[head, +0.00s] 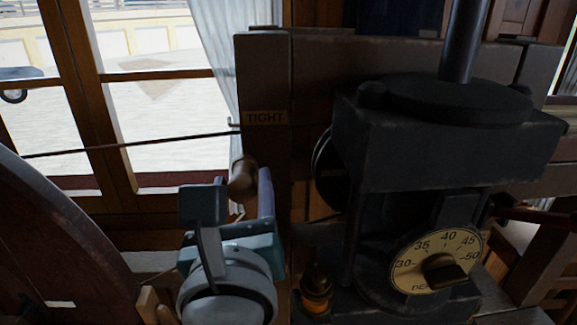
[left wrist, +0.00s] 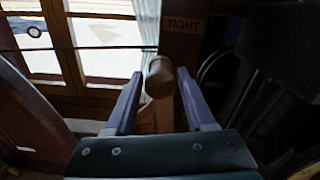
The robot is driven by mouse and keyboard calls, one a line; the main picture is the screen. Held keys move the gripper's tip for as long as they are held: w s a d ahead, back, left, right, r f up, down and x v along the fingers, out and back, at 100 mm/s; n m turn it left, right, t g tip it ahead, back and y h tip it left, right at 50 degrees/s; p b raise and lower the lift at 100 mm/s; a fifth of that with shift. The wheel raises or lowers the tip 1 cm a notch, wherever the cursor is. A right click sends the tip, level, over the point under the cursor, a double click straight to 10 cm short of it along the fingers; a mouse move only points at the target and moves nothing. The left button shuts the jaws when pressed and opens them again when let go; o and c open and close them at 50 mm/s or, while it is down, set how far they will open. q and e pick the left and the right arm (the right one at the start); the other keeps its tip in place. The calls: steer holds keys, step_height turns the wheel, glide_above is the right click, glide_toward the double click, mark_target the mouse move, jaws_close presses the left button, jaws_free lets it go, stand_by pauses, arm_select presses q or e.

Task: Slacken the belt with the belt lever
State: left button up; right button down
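The belt lever's rounded wooden knob (head: 242,178) sticks out just below the "TIGHT" label (head: 265,118) on a dark wooden post. My left gripper (head: 233,192) is open, with one finger on each side of the knob. In the left wrist view the knob (left wrist: 159,77) lies between the two fingertips, with a gap visible on both sides. A thin dark cord, apparently the belt (head: 130,144), runs from the large wooden wheel (head: 60,245) at left towards the post and looks straight. The lower part of the lever is hidden by my gripper. My right gripper is not in view.
Right of the post stands a dark machine block (head: 440,155) with a dial (head: 437,262) numbered about 30 to 50 and a dark pointer knob. A small amber-and-black object (head: 316,290) stands below. A window and curtain (head: 213,50) are behind.

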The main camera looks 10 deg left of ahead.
arm_select(q)
jaws_close()
stand_by(1.0)
